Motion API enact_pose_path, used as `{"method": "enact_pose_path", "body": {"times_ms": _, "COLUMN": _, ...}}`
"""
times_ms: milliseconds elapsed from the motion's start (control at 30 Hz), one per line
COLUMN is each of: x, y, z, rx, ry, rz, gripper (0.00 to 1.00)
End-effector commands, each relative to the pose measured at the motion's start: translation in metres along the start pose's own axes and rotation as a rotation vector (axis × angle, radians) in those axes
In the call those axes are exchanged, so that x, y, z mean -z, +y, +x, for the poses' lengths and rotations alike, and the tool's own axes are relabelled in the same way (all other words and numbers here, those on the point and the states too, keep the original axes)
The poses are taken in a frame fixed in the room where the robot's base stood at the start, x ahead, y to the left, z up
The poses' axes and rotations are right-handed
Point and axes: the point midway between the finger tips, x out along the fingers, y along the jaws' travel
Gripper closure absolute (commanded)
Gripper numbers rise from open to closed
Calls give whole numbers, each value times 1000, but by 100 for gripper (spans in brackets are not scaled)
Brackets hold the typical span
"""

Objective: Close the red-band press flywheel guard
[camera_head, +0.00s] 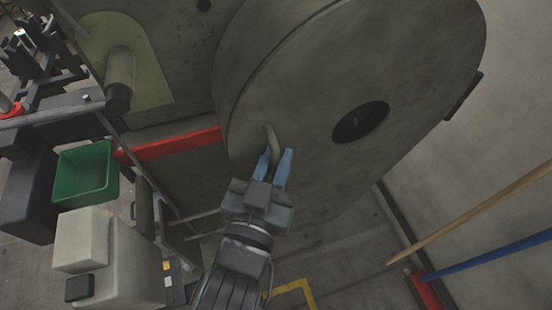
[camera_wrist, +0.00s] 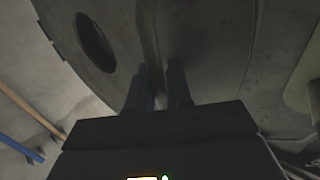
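The flywheel guard (camera_head: 300,75) is a large grey round cover with a dark oval opening (camera_head: 360,122). It fills the upper middle of the head view and the top of the wrist view (camera_wrist: 205,40). A curved, pale handle (camera_head: 269,136) stands out from its lower left face. A red band (camera_head: 180,146) runs along the press body to the left, up to the guard's edge. My gripper (camera_head: 275,156) is at the handle, its blue fingers on either side. In the wrist view the fingers (camera_wrist: 160,80) close in on the handle. The fingers' contact faces are partly hidden.
A green bin (camera_head: 85,172) and a pale box-shaped unit (camera_head: 105,255) stand at the left. A wooden pole (camera_head: 470,214) and a blue pole (camera_head: 490,257) are at the right, by a red block (camera_head: 427,291). Yellow floor marking (camera_head: 293,287) shows below.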

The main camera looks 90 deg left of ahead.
Motion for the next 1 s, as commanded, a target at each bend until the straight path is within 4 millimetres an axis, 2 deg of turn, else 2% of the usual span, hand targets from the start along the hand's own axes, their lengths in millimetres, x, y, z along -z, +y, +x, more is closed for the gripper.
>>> {"method": "enact_pose_path", "body": {"times_ms": 33, "x": 0, "y": -9, "z": -2, "rx": 17, "ry": 1, "rz": 4, "gripper": 65}}
{"method": "enact_pose_path", "body": {"times_ms": 167, "x": -1, "y": -11, "z": -14, "rx": 18, "ry": 0, "rz": 7, "gripper": 65}}
{"method": "enact_pose_path", "body": {"times_ms": 400, "x": -2, "y": -5, "z": -53, "rx": 9, "ry": 0, "rz": 5, "gripper": 65}}
{"method": "enact_pose_path", "body": {"times_ms": 600, "x": -1, "y": -1, "z": -74, "rx": 3, "ry": 0, "rz": 2, "gripper": 65}}
{"method": "enact_pose_path", "body": {"times_ms": 1000, "x": 0, "y": 0, "z": -78, "rx": 0, "ry": 1, "rz": 1, "gripper": 65}}
